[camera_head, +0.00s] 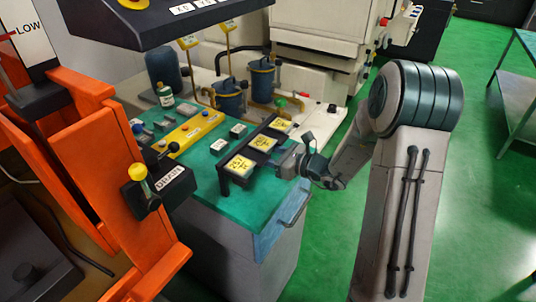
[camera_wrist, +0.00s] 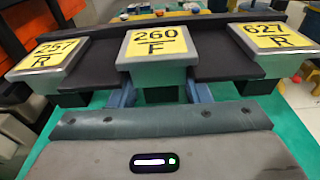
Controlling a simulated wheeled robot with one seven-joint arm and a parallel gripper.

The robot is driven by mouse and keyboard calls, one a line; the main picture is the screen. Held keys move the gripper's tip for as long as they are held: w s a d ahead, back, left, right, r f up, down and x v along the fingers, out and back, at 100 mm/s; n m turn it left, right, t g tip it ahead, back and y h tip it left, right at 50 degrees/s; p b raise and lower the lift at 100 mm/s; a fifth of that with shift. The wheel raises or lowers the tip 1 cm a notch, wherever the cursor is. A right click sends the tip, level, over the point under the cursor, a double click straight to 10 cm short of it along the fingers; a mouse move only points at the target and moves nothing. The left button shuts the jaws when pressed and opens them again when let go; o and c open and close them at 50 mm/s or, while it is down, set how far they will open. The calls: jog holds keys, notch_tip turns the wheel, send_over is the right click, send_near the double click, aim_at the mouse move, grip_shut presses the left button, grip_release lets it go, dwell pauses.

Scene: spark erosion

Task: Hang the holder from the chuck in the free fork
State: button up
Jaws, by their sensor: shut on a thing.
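A black fork rack (camera_head: 232,181) stands along the right edge of a green-topped cart and carries three holders with yellow labels. In the wrist view, holder 257 R (camera_wrist: 46,56) is at left, holder 260 F (camera_wrist: 158,46) in the middle and holder 627 R (camera_wrist: 276,38) at right. My gripper (camera_wrist: 160,93) is shut on 260 F, with one blue-grey finger on each side, low under its label. 260 F is in the middle fork, about level with its neighbours; I cannot tell if it bears on the fork. I cannot make out the chuck.
Blue pots (camera_head: 228,97) stand behind. An orange frame (camera_head: 95,150) with a DRAIN valve is at left.

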jog(key=o, duration=1.8)
jog(key=shift+c, duration=0.2)
jog(key=shift+d, duration=0.1)
jog(key=f+v, duration=0.1)
jog(key=v, duration=0.8)
jog(key=shift+s+d+f, duration=0.2)
jog(key=shift+s+d, duration=0.15)
dwell(0.5)
